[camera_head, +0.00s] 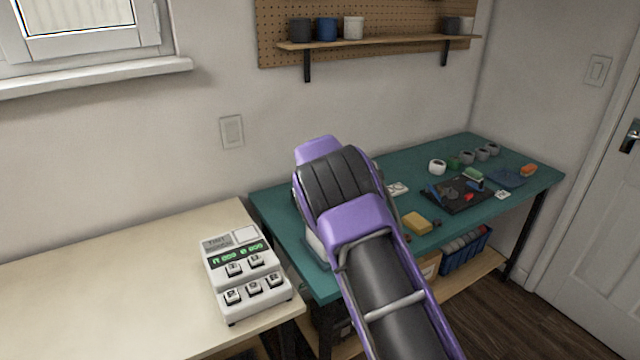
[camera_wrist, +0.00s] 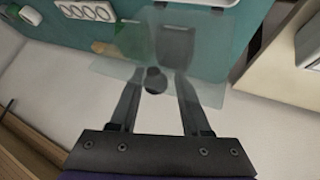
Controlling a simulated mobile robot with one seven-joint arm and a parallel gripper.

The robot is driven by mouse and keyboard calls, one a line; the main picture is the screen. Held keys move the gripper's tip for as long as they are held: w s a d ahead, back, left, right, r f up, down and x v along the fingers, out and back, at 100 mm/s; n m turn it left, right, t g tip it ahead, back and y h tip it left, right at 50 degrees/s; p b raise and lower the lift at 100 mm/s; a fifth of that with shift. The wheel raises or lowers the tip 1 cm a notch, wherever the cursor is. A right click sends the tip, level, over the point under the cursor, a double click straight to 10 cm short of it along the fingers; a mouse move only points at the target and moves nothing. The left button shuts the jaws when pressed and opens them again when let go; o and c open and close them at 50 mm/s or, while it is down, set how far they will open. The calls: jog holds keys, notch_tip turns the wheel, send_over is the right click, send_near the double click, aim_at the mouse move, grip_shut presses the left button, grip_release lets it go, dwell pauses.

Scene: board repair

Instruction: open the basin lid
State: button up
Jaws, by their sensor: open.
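In the wrist view, a clear, pale, see-through lid (camera_wrist: 212,92) lies across the middle of the picture, with a dark round knob (camera_wrist: 155,84) on it. My gripper (camera_wrist: 157,78) is open, with one dark finger on each side of the knob. I cannot tell whether the fingers touch it. The basin under the lid is hard to make out. In the head view my arm hides the gripper and most of this spot; only a pale edge, perhaps of the basin (camera_head: 314,243), shows at the left end of the green table (camera_head: 275,205).
A white device with buttons (camera_head: 238,262) stands on the cream table to the left. A black board tray (camera_head: 457,198), a yellow sponge (camera_head: 417,223) and several small jars lie right of my arm. A blue bin (camera_head: 466,252) sits below. A shelf (camera_head: 385,43) hangs behind.

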jog(key=shift+o, duration=0.5)
jog(key=shift+d, duration=0.1)
jog(key=shift+r, duration=0.2)
jog(key=v, duration=1.7)
jog(key=shift+s, duration=0.15)
